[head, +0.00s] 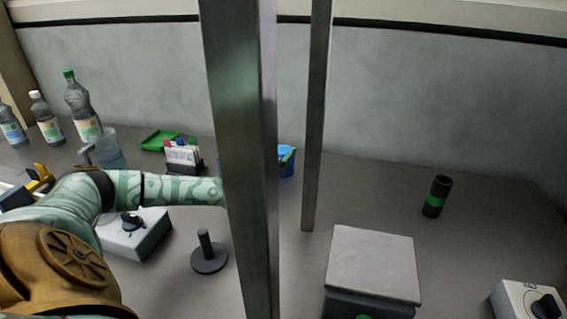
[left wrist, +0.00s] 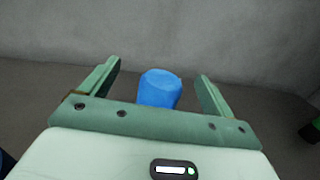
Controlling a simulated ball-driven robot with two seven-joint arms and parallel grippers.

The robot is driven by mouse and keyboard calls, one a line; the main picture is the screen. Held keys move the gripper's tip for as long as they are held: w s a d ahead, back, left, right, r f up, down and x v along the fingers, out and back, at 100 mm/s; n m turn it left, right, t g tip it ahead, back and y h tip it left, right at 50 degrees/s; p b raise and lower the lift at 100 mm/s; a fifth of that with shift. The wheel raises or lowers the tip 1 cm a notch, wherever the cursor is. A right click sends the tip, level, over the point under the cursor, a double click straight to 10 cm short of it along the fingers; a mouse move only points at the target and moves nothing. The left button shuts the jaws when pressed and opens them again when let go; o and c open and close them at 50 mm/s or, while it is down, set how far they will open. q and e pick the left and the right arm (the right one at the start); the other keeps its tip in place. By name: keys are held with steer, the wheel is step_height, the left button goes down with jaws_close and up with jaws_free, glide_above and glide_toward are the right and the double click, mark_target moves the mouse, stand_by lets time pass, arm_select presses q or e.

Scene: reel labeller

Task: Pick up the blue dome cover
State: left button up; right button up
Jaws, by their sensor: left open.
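The blue dome cover (left wrist: 159,88) stands between the two fingers of my left gripper (left wrist: 158,70) in the left wrist view, with a gap on each side. The gripper is open and its green fingers do not touch the cover there. The cover's lower part is hidden behind the gripper body. In the head view, my left arm reaches in from the left and its hand is hidden behind a metal post. A blue piece (head: 287,168), likely the cover, shows just right of that post. My right gripper is not in view.
A thick metal post (head: 243,150) and a thinner one (head: 316,120) stand in front. A grey peg stand (head: 209,257), a knob box (head: 142,238), a scale-like block (head: 372,262) and a black-green cylinder (head: 436,197) are on the table. Bottles (head: 84,110) stand at left.

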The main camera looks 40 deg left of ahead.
mark_target(285, 147)
arm_select(q)
steer(key=shift+s+d+f+b, duration=0.15)
steer(key=shift+s+d+f, duration=0.15)
steer(key=shift+f, duration=0.2)
steer(key=shift+s+d+f+b, duration=0.15)
steer(key=shift+s+d+f, duration=0.15)
steer(key=shift+f, duration=0.15)
steer(key=shift+w+a+f, duration=0.2)
steer(key=shift+w+f, duration=0.05)
steer(key=shift+w, duration=0.15)
steer(key=b+x, duration=0.1)
steer(key=x, duration=0.1)
steer(key=b+x, duration=0.1)
steer(key=x, duration=0.1)
steer(key=b+x, duration=0.1)
steer(key=x, duration=0.1)
steer(key=shift+w+d+f, duration=0.1)
steer(key=shift+d+f, duration=0.15)
steer(key=shift+f, duration=0.1)
steer(key=shift+w+a, duration=0.1)
steer(key=shift+w, duration=0.1)
steer(key=shift+r, duration=0.25)
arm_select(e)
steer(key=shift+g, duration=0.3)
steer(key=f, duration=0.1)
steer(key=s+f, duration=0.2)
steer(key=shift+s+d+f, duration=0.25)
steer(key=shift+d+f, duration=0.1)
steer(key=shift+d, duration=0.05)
